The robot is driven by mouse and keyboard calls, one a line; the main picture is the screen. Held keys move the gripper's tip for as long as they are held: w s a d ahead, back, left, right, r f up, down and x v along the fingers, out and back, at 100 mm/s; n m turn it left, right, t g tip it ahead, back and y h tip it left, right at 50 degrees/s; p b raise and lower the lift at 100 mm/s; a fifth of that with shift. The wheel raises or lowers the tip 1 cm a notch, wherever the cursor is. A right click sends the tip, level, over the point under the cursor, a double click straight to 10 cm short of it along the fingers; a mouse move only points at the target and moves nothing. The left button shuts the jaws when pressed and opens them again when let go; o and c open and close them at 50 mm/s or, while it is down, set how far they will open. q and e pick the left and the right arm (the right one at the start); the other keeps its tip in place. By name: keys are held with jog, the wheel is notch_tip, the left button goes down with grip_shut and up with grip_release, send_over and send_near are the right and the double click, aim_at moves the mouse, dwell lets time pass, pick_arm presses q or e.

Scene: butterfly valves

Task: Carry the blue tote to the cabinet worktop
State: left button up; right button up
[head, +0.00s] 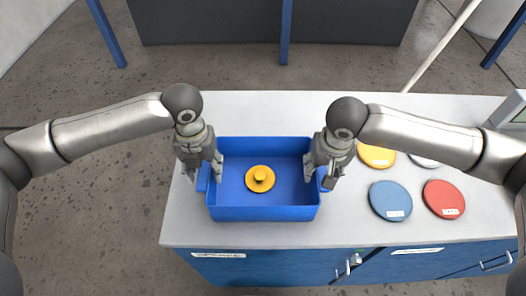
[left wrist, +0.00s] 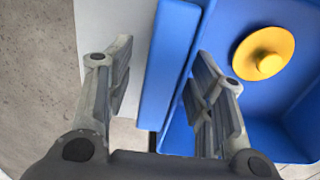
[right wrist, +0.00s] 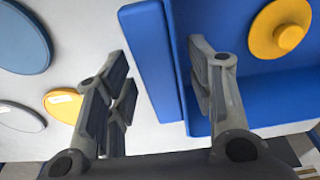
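The blue tote (head: 264,213) sits on the light grey worktop (head: 350,220) of the blue cabinet, upright as far as I can tell. A yellow disc with a knob (head: 260,179) lies inside it. My left gripper (head: 203,174) is open at the tote's left side; in the left wrist view its fingers straddle the blue handle (left wrist: 166,75), one outside and one inside the tote. My right gripper (head: 322,175) is open at the right side, its fingers straddling the other handle (right wrist: 152,65) in the right wrist view. Gaps show between fingers and handles.
To the right on the worktop lie a blue disc (head: 390,201), a red disc (head: 444,198), a yellow disc (head: 376,156) and a partly hidden grey disc (head: 424,160). A grey object (head: 512,110) stands at the far right. The worktop's front edge is just below the tote.

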pick_arm(q)
jog(key=shift+d, duration=0.1)
pick_arm(e)
jog(key=shift+a+r, duration=0.1)
jog(key=shift+r, duration=0.05)
pick_arm(q)
notch_tip(320, 180, up, 12)
pick_arm(e)
notch_tip(320, 180, up, 12)
jog(key=s, duration=0.2)
jog(key=shift+f, duration=0.2)
dwell(0.7)
